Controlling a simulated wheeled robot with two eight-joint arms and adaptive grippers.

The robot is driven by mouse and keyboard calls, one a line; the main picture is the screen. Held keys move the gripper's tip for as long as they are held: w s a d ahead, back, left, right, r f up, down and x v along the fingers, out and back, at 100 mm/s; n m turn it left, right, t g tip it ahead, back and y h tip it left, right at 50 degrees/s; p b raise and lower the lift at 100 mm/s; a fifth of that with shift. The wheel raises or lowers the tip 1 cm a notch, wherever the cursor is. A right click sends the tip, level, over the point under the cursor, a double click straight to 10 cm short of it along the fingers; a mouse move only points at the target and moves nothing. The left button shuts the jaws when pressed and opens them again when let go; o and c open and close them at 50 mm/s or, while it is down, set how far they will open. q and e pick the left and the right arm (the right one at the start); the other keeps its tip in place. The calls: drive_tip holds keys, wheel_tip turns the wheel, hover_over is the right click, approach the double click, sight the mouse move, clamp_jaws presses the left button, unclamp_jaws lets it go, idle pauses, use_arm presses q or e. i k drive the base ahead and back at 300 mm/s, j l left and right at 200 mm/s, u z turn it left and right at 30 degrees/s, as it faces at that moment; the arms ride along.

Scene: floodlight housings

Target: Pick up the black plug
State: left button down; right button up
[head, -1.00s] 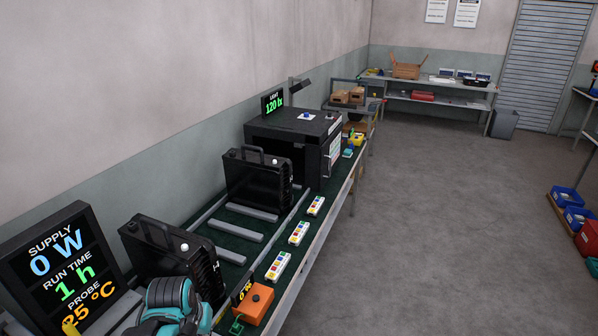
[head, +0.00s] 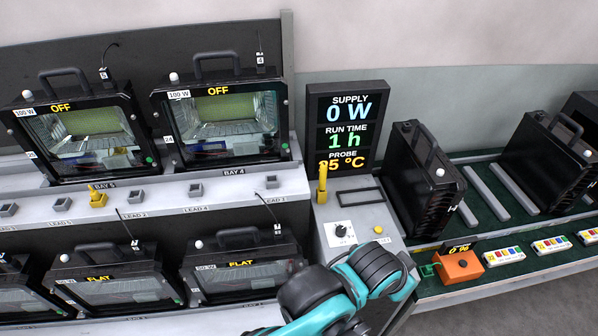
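I cannot single out a black plug with certainty. Thin black leads rise behind the floodlights; one (head: 104,68) carries a tag 5 and another (head: 260,52) a tag 4. More thin black leads stand up behind the lower row, at the lower middle (head: 127,228) and farther right (head: 268,208). A yellow plug-like piece (head: 97,197) sits on the shelf ledge under BAY 5. A teal and black arm of mine reaches in from the bottom centre; its fingertips do not show, and neither gripper is visible.
Upper floodlights marked OFF (head: 212,112) and lower ones marked FLAT (head: 240,265) fill the left rack. Grey sockets (head: 195,189) line the ledge. A display panel (head: 346,130) stands above a control box (head: 345,235). Black housings (head: 425,180) and an orange box (head: 458,266) are on the right bench.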

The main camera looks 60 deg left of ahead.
sight(278, 230)
drive_tip(key=u, duration=1.75)
